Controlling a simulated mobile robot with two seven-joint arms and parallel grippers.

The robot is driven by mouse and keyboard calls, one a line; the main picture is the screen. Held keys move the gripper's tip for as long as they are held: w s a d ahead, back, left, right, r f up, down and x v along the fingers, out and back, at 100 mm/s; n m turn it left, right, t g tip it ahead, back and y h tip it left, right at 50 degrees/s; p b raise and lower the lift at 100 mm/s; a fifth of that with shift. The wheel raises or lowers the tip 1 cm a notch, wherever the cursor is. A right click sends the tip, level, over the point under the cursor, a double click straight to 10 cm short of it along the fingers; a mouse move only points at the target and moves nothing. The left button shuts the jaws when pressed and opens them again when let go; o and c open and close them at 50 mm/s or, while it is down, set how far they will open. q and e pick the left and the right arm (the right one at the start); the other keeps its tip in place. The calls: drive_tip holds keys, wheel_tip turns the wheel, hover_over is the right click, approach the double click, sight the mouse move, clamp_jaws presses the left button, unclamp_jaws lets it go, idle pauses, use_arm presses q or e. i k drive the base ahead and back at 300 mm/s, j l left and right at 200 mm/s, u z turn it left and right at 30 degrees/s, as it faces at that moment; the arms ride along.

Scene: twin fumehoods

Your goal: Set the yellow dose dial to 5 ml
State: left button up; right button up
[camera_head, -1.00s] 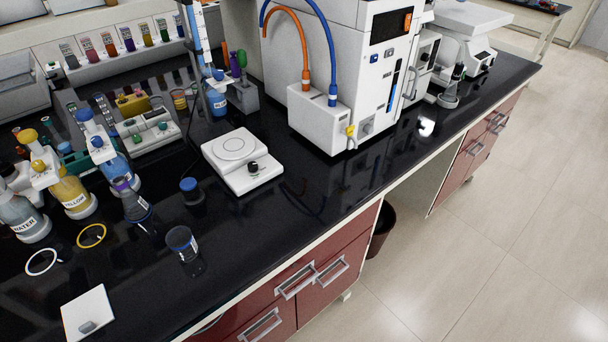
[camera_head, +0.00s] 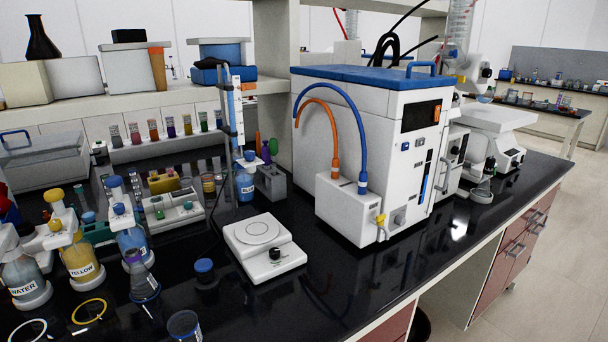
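A bottle labelled YELLOW (camera_head: 82,262), holding yellow liquid, stands upright at the left of the black bench with a white dispenser head on top. A yellow cap (camera_head: 54,194) tops the dispenser, and a smaller yellow part (camera_head: 55,225) shows below it. Any dose scale or reading on it is too small to make out. Blue-topped bottle (camera_head: 134,240) stands just to its right, and a bottle labelled WATER (camera_head: 24,282) to its left. Neither of my grippers is in view.
A white stirrer plate (camera_head: 264,246) sits mid-bench, beside a large white machine (camera_head: 382,150) with hoses. The bench front beside the machine is clear.

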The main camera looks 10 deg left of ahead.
sight(55, 225)
drive_tip(key=u, duration=1.6)
